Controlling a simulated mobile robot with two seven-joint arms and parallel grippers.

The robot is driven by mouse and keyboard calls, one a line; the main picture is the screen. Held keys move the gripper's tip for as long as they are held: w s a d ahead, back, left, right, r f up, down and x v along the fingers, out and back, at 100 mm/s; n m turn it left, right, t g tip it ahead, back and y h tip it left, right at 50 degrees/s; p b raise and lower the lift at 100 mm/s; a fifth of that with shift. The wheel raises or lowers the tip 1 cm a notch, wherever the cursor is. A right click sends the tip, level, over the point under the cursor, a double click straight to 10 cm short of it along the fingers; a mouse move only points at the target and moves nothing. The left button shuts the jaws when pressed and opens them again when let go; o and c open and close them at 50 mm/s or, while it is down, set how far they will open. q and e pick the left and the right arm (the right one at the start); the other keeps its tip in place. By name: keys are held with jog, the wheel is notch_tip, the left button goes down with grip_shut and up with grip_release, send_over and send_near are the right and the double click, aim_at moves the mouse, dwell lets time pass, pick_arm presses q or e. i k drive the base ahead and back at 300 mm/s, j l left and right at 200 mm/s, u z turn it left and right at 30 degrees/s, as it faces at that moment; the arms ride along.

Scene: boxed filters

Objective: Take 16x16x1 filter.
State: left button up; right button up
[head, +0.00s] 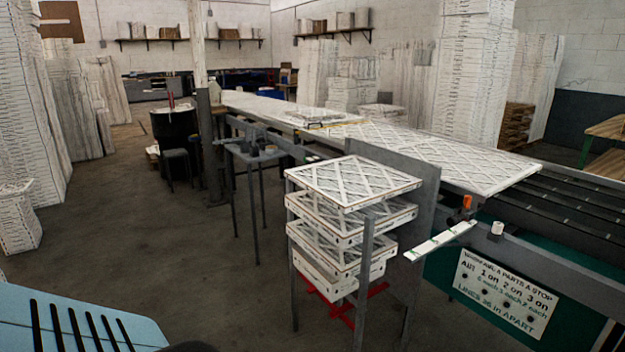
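Several flat square filters with white lattice faces are stacked in a metal rack in the middle of the head view. The top filter (352,182) lies flat, a little apart from the ones below it. Below it are a second filter (350,222) and more, unevenly stacked. No size label is readable, so I cannot tell which are 16x16x1. Neither of my grippers is in view.
A long table (400,150) covered with lattice filters runs behind the rack. A conveyor frame with a white sign (503,294) stands at right. Tall filter stacks (478,70) rise behind. The floor (180,240) left of the rack is clear.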

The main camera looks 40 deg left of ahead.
aim_at(348, 184)
jog(key=u, duration=1.2)
jog(key=i+j+z, duration=0.15)
jog(key=i+j, duration=0.15)
jog(key=j, duration=0.15)
jog(key=i+j+z, duration=0.1)
jog(key=i+j, duration=0.15)
jog(key=j, duration=0.2)
jog(key=i+j+z, duration=0.15)
jog(key=j, duration=0.35)
jog(key=i+j+z, duration=0.15)
jog(key=i+j, duration=0.15)
jog(key=j, duration=0.2)
jog(key=i+j+z, duration=0.1)
jog(key=j, duration=0.45)
jog(key=i+j+z, duration=0.15)
jog(key=j, duration=0.4)
jog(key=i+j+z, duration=0.15)
jog(key=j, duration=0.45)
jog(key=i+j+z, duration=0.1)
jog(key=j, duration=0.5)
jog(key=i+l, duration=0.05)
